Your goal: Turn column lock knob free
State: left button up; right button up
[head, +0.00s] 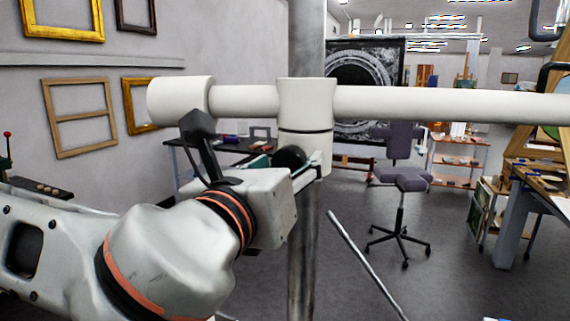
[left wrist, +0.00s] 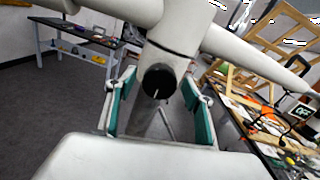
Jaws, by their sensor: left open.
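The lock knob (head: 290,157) is a round black knob on the white collar (head: 305,105) around the upright metal column (head: 303,250). In the left wrist view the knob (left wrist: 159,80) faces the camera, with a pale line pointing roughly downward. My left gripper (head: 290,168) is at the knob, its body partly covering it in the head view. In the left wrist view its green-padded fingers (left wrist: 159,92) are spread open, one on each side of the knob, with gaps showing. I see no finger touching the knob. My right gripper is not in view.
A white horizontal beam (head: 450,105) runs through the collar above my left gripper. A thin metal rod (head: 365,262) slants beside the column. A grey swivel chair (head: 400,180) and a cluttered workbench (left wrist: 265,125) stand farther back. Grey floor is clear around the chair.

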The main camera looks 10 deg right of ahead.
pick_arm(q)
jog(key=c, duration=1.1)
